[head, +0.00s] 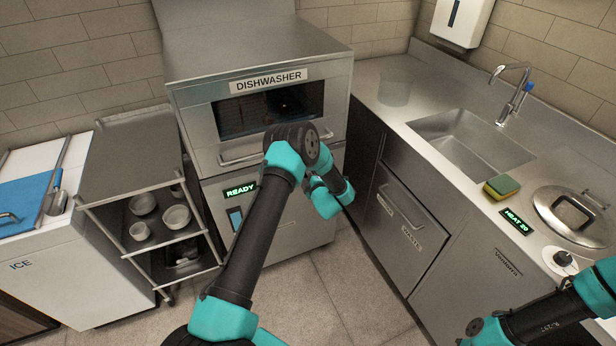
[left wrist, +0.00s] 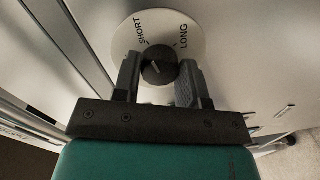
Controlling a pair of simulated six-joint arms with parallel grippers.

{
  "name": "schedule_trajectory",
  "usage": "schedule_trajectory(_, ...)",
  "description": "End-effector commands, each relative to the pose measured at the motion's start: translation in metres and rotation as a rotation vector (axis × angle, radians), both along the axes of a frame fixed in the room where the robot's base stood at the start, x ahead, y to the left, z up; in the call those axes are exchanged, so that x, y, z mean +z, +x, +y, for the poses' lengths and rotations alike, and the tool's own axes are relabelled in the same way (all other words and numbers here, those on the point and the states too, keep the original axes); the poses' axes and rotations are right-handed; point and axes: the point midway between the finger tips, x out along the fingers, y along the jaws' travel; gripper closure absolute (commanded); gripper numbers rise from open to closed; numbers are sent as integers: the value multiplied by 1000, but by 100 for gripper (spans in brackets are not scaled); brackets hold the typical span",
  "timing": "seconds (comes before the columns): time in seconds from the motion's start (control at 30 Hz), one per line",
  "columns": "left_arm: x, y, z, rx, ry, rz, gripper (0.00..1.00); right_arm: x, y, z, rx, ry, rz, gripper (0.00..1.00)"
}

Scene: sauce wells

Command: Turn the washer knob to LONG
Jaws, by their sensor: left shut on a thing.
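The washer knob (left wrist: 155,73) is dark and round, on a pale round dial plate (left wrist: 163,26) marked SHORT on the left and LONG on the right in the left wrist view. My left gripper (left wrist: 160,62) has one finger on each side of the knob and is shut on it. A short light mark shows on the knob, but I cannot tell exactly where it points. In the head view my left arm covers the knob and the fingers. My right gripper is out of view; only part of its arm shows at the lower right.
The dishwasher (head: 262,100) stands at the back with a green READY display (head: 241,190). A cart (head: 127,165) with bowls is at its left. The counter (head: 440,85) with sink (head: 460,140), sponge (head: 501,186) and lidded pot (head: 572,213) is at right. The floor between is clear.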

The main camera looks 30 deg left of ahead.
Motion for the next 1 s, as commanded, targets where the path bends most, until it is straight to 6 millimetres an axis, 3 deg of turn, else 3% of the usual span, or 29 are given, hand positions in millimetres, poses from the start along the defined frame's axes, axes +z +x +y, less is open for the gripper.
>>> schedule_trajectory(1.0,-2,0,0,1,558,764,85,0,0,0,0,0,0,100)
